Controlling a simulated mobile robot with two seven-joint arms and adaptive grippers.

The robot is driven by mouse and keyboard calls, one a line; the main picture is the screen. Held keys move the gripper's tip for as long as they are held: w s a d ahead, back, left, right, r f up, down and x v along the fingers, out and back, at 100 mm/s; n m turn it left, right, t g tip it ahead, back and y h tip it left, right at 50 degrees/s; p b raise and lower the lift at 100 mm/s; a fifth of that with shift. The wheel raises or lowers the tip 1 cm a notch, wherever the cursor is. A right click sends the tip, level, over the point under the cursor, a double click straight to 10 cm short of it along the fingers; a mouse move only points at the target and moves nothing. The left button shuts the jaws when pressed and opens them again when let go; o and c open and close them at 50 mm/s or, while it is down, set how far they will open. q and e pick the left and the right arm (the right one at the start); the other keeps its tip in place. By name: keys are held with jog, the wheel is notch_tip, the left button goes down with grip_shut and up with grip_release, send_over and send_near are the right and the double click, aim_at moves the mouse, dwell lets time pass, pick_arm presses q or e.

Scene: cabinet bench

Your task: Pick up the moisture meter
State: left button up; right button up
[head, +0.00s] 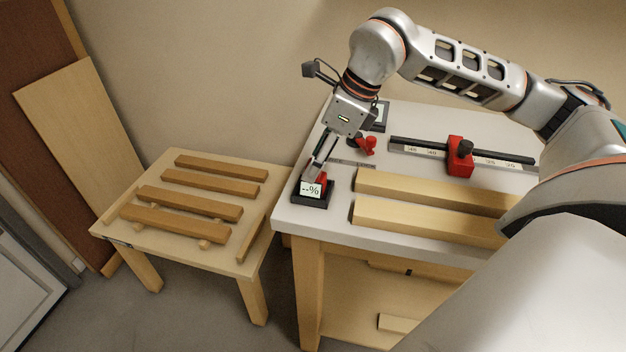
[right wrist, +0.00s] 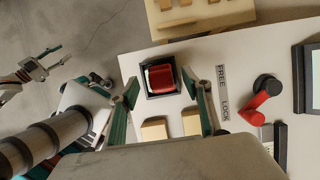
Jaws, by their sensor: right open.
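The moisture meter, a red body in a square black holder, sits at the bench's near left corner; the red body (right wrist: 162,78) shows from above in the right wrist view. In the head view a "--%" display (head: 311,190) faces the front of it. My right gripper (head: 318,172) is over it from above. In the right wrist view the right gripper (right wrist: 165,84) is open, one finger either side of the red body, with visible gaps. My left gripper (right wrist: 42,69) appears off the bench at the left of that view, with its fingers apart.
Two pale wooden bars (head: 430,205) lie right of the holder. A red lever (right wrist: 262,98) sits beside a FREE/LOCK label (right wrist: 223,93). A ruled rail (head: 420,149) with a red slider (head: 460,158) lies farther back. A low table (head: 225,258) with brown slats stands left.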

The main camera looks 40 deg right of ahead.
jog(key=shift+w+a+f, duration=0.15)
jog(key=shift+w+f, duration=0.05)
jog(key=shift+f, duration=0.5)
jog(key=shift+w+a+f, duration=0.1)
jog(key=shift+f, duration=0.1)
jog(key=c, duration=1.3)
pick_arm(q)
jog(key=shift+w+a+r, duration=0.15)
jog(key=shift+w, duration=0.25)
jog(key=shift+s, duration=0.1)
pick_arm(e)
jog(key=shift+r, duration=0.2)
jog(key=shift+r, duration=0.25)
pick_arm(q)
jog(key=p, duration=0.1)
jog(key=r+p, duration=0.2)
jog(key=shift+s+d, duration=0.3)
jog(key=shift+d, duration=0.05)
pick_arm(e)
notch_tip(320, 180, up, 19)
jog(key=shift+r, duration=0.15)
